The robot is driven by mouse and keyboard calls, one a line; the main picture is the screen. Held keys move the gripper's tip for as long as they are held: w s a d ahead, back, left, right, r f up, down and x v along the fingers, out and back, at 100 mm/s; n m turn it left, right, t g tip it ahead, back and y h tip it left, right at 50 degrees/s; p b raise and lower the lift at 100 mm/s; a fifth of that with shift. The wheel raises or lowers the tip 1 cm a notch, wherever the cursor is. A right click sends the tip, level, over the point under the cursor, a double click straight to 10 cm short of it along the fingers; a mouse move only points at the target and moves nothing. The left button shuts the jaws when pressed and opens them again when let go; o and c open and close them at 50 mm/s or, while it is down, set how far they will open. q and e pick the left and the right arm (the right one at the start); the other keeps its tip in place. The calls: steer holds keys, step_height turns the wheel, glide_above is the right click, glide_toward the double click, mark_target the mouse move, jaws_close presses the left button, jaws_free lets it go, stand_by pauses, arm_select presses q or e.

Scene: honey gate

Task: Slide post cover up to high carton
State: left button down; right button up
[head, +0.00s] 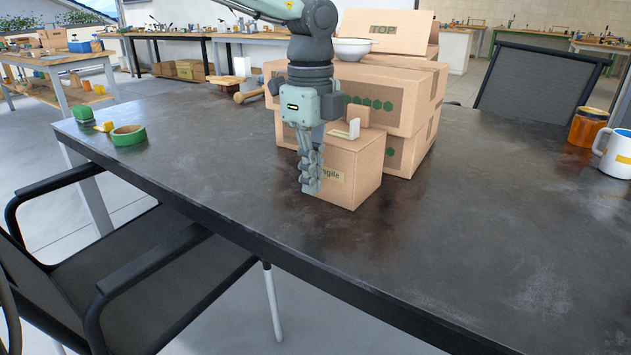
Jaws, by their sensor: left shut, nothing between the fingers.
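My left gripper (311,188) points down, shut and empty, in front of the left side of a small carton marked "Fragile" (360,180). I cannot tell whether it touches the carton. On top of the small carton are a white angled piece (345,132) and a small brown block (357,113); I cannot tell which, if either, is the post cover. Behind stand larger stacked cartons (408,118), with a carton marked "TOP" (384,30) highest at the back. My left arm hides part of the stack. My right gripper is not in view.
A white bowl (352,48) sits on the stack. A honey jar (587,128) and white mug (613,153) stand at right. The table's front is clear.

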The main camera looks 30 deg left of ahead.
arm_select(q)
steer(key=shift+r, duration=0.15)
step_height(320, 180, up, 12)
steer(key=p, duration=0.6)
stand_by(0.7)
stand_by(0.4)
